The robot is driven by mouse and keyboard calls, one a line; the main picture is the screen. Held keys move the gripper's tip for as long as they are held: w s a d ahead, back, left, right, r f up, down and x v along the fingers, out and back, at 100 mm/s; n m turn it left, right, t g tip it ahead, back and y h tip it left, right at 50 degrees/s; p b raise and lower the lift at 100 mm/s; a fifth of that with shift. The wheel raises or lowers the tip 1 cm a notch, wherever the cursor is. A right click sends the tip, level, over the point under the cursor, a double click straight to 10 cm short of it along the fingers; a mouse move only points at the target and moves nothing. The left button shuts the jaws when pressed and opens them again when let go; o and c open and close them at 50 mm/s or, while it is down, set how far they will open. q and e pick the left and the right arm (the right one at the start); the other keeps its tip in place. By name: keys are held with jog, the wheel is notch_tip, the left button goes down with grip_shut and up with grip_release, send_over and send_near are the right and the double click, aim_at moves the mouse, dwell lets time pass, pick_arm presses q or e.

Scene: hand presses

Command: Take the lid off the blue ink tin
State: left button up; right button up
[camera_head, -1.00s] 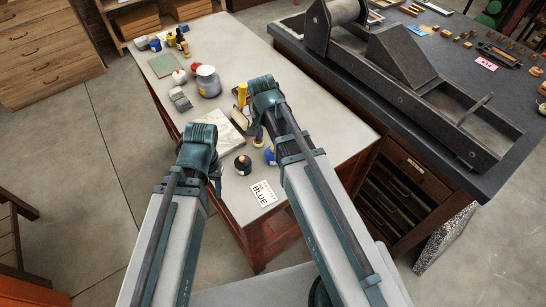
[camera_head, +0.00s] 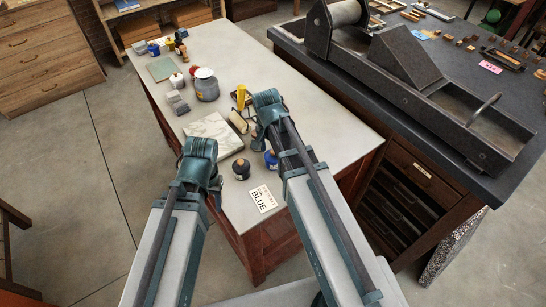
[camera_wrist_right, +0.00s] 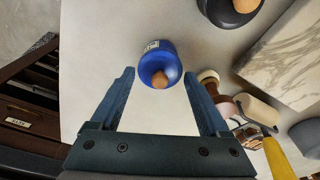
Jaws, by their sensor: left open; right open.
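The blue ink tin (camera_head: 271,161) stands on the pale table, partly behind my right arm in the head view. In the right wrist view the blue tin (camera_wrist_right: 152,52) has its lid on, with a round wooden knob (camera_wrist_right: 161,80) on top and a pale label on its side. My right gripper (camera_wrist_right: 158,75) is open and empty, the tin lying ahead of the gap between its fingers, apparently apart from them. In the head view my right gripper (camera_head: 261,138) is mostly hidden by its wrist. My left gripper (camera_head: 215,190) is open and empty, left of a black tin.
The black tin (camera_head: 241,170) with a wooden knob stands close left of the blue one. A card reading BLUE (camera_head: 262,198) lies near the front edge. A marble slab (camera_head: 214,133), a roller (camera_head: 238,122) and a grey jar (camera_head: 206,86) are farther back.

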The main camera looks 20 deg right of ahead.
jog(key=shift+c, duration=0.3)
grip_shut()
jog(key=shift+s, duration=0.1)
pick_arm(q)
jog(key=shift+r, duration=0.15)
pick_arm(e)
jog(key=shift+r, duration=0.15)
